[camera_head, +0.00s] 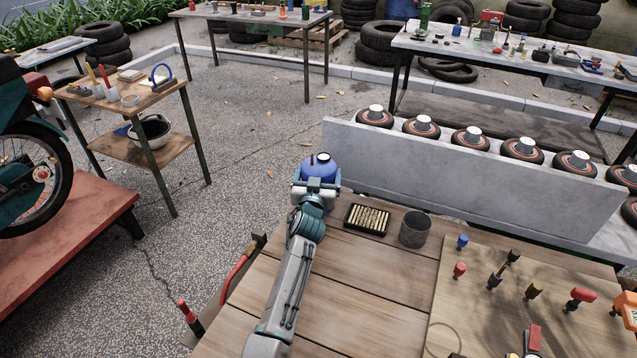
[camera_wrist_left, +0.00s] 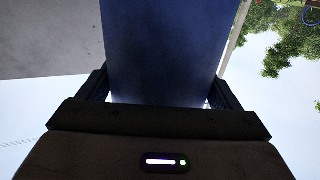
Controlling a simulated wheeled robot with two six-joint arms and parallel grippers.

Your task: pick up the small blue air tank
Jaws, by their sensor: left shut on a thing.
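The small blue air tank (camera_head: 319,167) shows in the head view at the far edge of the wooden table (camera_head: 330,290), with a pale cap on top. My left gripper (camera_head: 317,187) is shut on the tank, one finger on each side of it. In the left wrist view the tank's dark blue surface (camera_wrist_left: 160,45) fills the space between the two fingers of my left gripper (camera_wrist_left: 158,95). The tank's lower part is hidden behind the gripper, so I cannot tell whether it touches anything below. My right gripper is not in view.
A black tray of brass pieces (camera_head: 367,219) and a grey cup (camera_head: 414,229) stand right of my left arm. A board with several tools (camera_head: 470,300) lies at the right. A grey wall panel (camera_head: 470,178) with small wheels behind it stands beyond. Bare table lies in front.

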